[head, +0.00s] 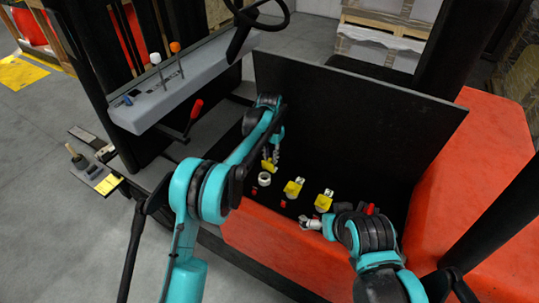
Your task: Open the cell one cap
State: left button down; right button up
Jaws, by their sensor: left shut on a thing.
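Three yellow caps sit in a row in the dark battery bay. The far-left cap (267,165) is tilted up behind a bare white ring (264,179), so that cell's opening shows. The middle cap (293,188) and the right cap (324,201) sit down on their cells. My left gripper (272,158) reaches down to the far-left cap and is shut on it; its fingertips are small and partly hidden. My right gripper (309,223) is low at the bay's front edge, near the right cap but apart from it; its jaw gap is too small to read.
A raised black cover panel (360,110) stands behind the bay. The orange truck body (450,185) bounds it at the right. A red-handled lever (195,110), a grey lever console (180,85) and a steering wheel (255,20) stand at the left and above.

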dwell(0.3)
pick_arm(q)
jog(key=c, duration=1.4)
grip_release()
notch_tip(320, 180, up, 12)
